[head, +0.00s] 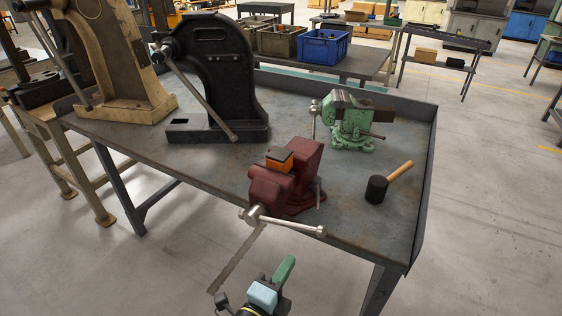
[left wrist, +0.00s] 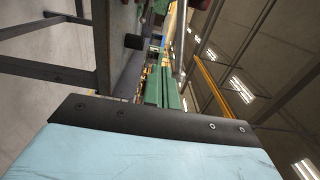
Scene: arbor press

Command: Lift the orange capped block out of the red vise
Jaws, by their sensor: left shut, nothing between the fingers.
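The orange block (head: 280,166) with a dark cap on top sits in the jaws of the red vise (head: 300,190), on the front part of the workbench. Its lower part is hidden by the jaws. My left gripper (head: 287,262), with green fingers and a light blue part behind them, is below and in front of the vise, short of the bench edge and apart from the block. Its green fingers (left wrist: 164,88) are together and empty in the left wrist view. The block cannot be made out in that view. My right gripper is not in view.
The vise's steel handle (head: 285,222) sticks out toward me over the bench edge. A black arbor press (head: 225,75), a green vise (head: 352,122) and a mallet (head: 388,182) stand or lie on the workbench (head: 345,205). Bare bench top lies between the red vise and mallet.

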